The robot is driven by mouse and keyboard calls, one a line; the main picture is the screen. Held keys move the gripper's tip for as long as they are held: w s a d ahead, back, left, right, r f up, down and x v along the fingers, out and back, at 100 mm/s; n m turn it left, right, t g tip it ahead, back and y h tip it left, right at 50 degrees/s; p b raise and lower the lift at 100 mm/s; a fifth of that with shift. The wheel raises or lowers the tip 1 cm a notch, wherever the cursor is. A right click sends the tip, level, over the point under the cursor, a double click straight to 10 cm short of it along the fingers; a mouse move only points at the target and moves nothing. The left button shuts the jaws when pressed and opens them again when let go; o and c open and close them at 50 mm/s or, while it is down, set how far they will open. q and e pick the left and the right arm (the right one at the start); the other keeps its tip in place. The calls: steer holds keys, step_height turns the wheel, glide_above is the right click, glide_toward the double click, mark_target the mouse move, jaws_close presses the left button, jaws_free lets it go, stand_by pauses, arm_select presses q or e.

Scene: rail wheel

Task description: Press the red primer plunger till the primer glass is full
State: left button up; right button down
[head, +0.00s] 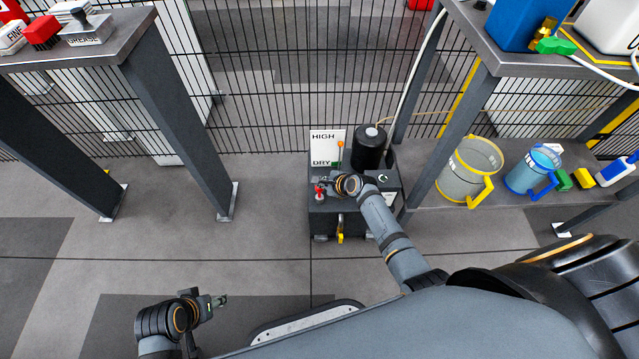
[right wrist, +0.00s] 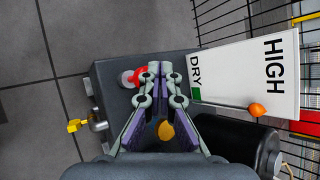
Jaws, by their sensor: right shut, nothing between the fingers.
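The red primer plunger (head: 319,189) stands on top of a dark grey box unit (head: 322,222) on the floor. In the right wrist view its red head (right wrist: 137,76) is partly covered by my fingers. My right gripper (head: 327,182) is shut and empty; its fingertips (right wrist: 153,68) are over the unit, at or just beside the plunger. I cannot tell whether they touch. My left gripper (head: 221,300) is low at the left, far from the unit, and its opening is unclear. I cannot make out the primer glass or its level.
A white HIGH/DRY card (head: 325,144) stands behind the unit, with an orange ball (head: 340,144) on a rod before it. A black cylinder (head: 369,148) is beside it. A yellow-handled tap (right wrist: 82,124) sticks out of the unit. Table legs and wire fence surround it; floor at left is clear.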

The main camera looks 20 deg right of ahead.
steer(key=shift+r, duration=0.25)
step_height(320, 180, up, 5)
steer(key=p, duration=0.6)
steer(key=shift+r, duration=0.1)
stand_by(0.7)
